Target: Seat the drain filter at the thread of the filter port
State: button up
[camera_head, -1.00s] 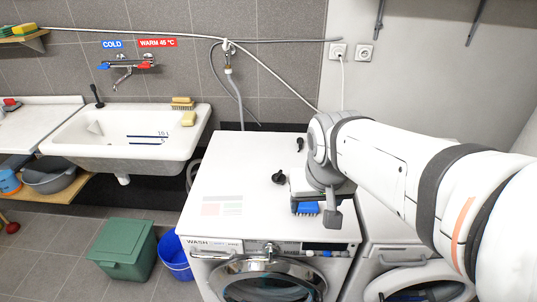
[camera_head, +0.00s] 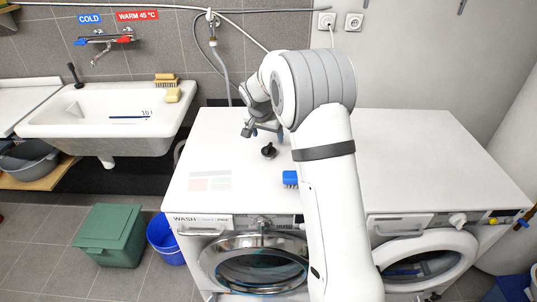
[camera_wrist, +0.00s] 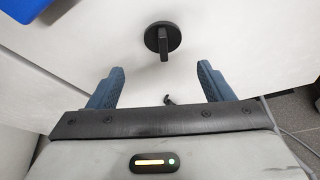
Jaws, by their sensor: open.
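The drain filter (camera_head: 269,151), a black disc with a raised grip bar, lies on the white top of the left washing machine. It also shows in the wrist view (camera_wrist: 162,40), just beyond my fingertips, bar upward. My gripper (camera_head: 264,132) is over the machine top, behind the filter in the head view. In the wrist view its blue fingers (camera_wrist: 161,70) are spread apart with the filter ahead of the gap, not between them. I cannot make out the filter port or its thread in either view.
A small black piece (camera_wrist: 168,99) lies between the finger bases in the wrist view. A second washing machine (camera_head: 415,150) stands at right. A green bin (camera_head: 110,236) and blue bucket (camera_head: 165,238) stand on the floor.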

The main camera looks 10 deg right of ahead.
aim_at(268, 146)
jog(key=x, duration=0.2)
jog(key=p+x, duration=0.1)
jog(key=x, duration=0.5)
jog(key=shift+a+f+p, duration=0.2)
jog(key=shift+a+p, duration=0.1)
jog(key=shift+p, duration=0.1)
jog(key=c, duration=1.2)
jog(key=shift+o, duration=0.2)
jog(key=shift+r, duration=0.15)
notch_tip(268, 146, up, 18)
jog(key=b, duration=0.1)
jog(key=shift+b, duration=0.4)
jog(key=o, duration=0.4)
jog(key=c, duration=0.4)
jog(key=shift+s, duration=0.1)
